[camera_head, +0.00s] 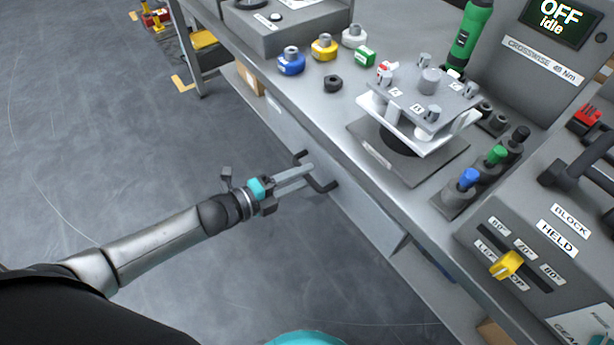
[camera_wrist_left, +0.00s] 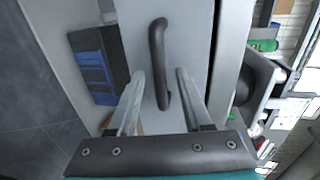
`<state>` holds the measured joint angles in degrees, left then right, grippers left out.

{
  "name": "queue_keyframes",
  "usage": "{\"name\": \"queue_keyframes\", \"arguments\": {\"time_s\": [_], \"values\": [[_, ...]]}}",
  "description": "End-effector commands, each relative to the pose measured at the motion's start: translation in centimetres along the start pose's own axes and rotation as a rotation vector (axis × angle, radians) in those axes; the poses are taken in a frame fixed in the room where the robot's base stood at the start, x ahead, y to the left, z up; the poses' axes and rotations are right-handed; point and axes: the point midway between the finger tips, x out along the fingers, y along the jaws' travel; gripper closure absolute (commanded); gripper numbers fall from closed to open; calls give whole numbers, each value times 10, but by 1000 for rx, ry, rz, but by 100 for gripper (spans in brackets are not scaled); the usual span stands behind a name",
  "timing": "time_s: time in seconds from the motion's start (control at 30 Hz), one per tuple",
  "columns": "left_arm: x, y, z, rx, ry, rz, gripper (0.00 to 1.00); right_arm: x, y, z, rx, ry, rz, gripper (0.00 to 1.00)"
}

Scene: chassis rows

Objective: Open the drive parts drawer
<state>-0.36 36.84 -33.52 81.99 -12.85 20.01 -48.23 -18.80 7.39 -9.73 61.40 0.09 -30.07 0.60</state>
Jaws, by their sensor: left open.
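The drawer (camera_head: 368,212) is a pale grey front under the bench edge, and it looks shut. Its black bar handle (camera_head: 324,185) stands out from the front; in the wrist view the handle (camera_wrist_left: 157,55) runs upright on the drawer front (camera_wrist_left: 188,35). My left gripper (camera_head: 306,174) is at the handle with its fingers open. In the wrist view the left gripper (camera_wrist_left: 160,80) has one finger on each side of the handle's lower part, with gaps showing. No label can be read on the drawer. My right gripper is not in view.
The bench top (camera_head: 330,110) carries a grey fixture (camera_head: 425,95), coloured knobbed parts (camera_head: 324,47) and a control box (camera_head: 540,240) at the right. A blue-and-black item (camera_wrist_left: 95,65) shows beside the drawer in the wrist view.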

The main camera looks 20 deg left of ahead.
Motion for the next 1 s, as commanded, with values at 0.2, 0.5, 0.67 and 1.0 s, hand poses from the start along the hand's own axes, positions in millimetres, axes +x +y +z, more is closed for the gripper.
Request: {"name": "queue_keyframes", "arguments": {"time_s": [0.2, 0.5, 0.67, 1.0], "values": [[17, 1, 0, 0, 0, 0, 50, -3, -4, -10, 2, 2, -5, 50], [20, 0, 0, -1, -1, 1, 50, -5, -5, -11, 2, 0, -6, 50], [20, 0, 0, 0, -1, 1, 58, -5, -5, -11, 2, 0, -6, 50], [20, 0, 0, 0, -1, 1, 96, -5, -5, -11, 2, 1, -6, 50]]}}
